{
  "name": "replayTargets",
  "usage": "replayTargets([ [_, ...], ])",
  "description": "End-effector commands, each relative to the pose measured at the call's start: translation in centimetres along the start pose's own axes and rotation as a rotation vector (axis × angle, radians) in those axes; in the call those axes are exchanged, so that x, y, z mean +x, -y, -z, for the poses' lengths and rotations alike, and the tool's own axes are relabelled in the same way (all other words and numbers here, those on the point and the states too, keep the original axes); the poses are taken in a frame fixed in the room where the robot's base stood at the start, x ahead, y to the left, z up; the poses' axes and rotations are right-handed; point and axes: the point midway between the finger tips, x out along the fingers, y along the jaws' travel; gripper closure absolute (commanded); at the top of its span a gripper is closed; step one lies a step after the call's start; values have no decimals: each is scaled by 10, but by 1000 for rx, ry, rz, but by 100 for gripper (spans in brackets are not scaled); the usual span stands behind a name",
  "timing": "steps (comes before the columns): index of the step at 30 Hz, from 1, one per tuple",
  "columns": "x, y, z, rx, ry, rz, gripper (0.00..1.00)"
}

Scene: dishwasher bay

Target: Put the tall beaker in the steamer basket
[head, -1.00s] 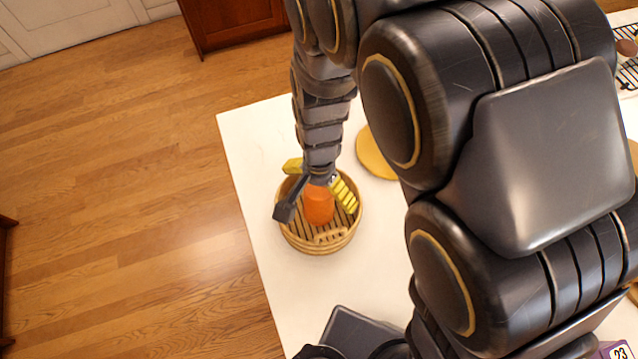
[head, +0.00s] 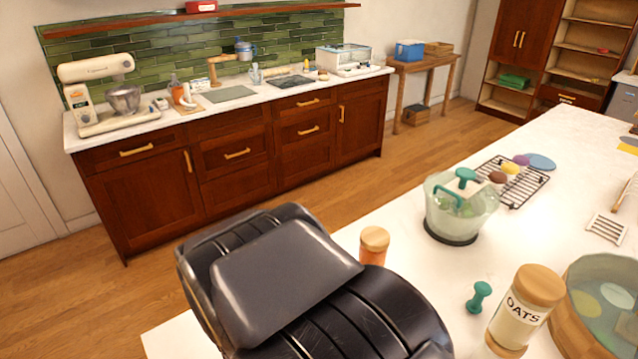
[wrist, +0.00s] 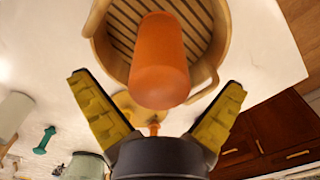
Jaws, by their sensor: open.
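The tall orange beaker (wrist: 160,60) stands at the centre of the wrist view, inside the outline of the round steamer basket (wrist: 108,62). The basket has a pale wooden wall, a slatted floor and a handle. The beaker hides part of the slats and where its base rests. My gripper (wrist: 157,84) is open, its two yellow ridged fingers spread wide on either side below the beaker. Neither finger appears to touch it. The basket and beaker are not visible in the head view now.
In the head view, a glass pot (head: 460,212), an oats jar (head: 522,312), a wooden-lidded jar (head: 374,245) and a green dumbbell-shaped item (head: 479,297) stand on the white counter. A wire rack (head: 530,186) lies behind the pot.

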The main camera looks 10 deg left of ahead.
Motion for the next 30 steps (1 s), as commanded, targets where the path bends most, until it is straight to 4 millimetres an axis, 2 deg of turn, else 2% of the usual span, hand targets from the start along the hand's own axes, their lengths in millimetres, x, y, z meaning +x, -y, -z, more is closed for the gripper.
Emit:
replayTargets([
  [5, -19, -15, 9, -6, 7, 2, 0],
  [8, -45, -41, 18, -19, 22, -1, 0],
  [13, -98, -104, 22, -67, 55, -6, 0],
  [17, -133, -153, 8, -105, 83, -9, 0],
  [21, -160, -197, -19, -143, 115, -13, 0],
  [25, -174, -222, -43, -172, 135, -13, 0],
  [30, -182, -235, -60, -192, 153, -15, 0],
])
